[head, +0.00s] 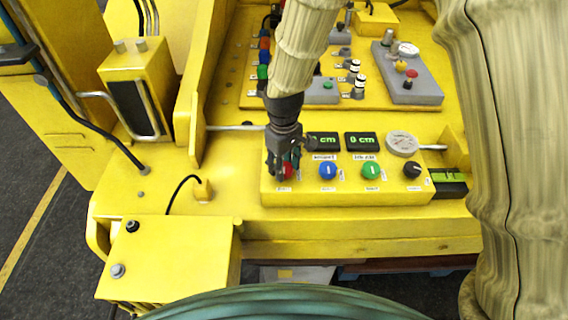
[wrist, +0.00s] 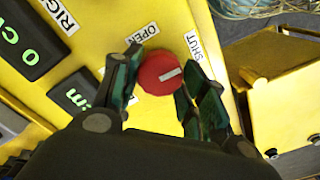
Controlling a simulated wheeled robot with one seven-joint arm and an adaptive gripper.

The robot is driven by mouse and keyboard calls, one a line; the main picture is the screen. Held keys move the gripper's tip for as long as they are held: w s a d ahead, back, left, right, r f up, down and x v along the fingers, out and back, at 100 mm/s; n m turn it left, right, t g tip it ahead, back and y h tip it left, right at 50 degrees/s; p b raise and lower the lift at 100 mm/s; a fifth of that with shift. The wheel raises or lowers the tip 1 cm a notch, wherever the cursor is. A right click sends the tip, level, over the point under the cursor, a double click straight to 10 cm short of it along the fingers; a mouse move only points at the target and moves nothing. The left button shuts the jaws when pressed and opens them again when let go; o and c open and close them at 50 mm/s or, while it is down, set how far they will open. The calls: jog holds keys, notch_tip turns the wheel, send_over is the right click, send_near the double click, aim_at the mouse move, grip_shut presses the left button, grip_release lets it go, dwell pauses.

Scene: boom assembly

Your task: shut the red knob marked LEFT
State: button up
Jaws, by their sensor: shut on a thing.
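The red knob (wrist: 160,73) is round with a white pointer line and sits on the yellow panel between an OPEN label (wrist: 146,33) and a SHUT label (wrist: 193,46). The pointer line aims roughly between the lower side of the SHUT label and my right-hand finger. My gripper (wrist: 155,82) has its two dark fingers on either side of the knob, shut on it. In the head view my gripper (head: 281,172) comes down over the red knob (head: 289,171), which is partly hidden behind the fingers.
To the right on the panel are a blue knob (head: 328,170), a green knob (head: 371,171) and a black knob (head: 412,169). Two displays, one reading 0 cm (head: 362,142), and a round gauge (head: 402,143) sit behind them. A yellow box (head: 170,258) stands at front left.

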aim_at(284, 167)
jog(key=o, duration=1.1)
jog(key=shift+c, duration=0.2)
notch_tip(284, 167, up, 12)
dwell(0.3)
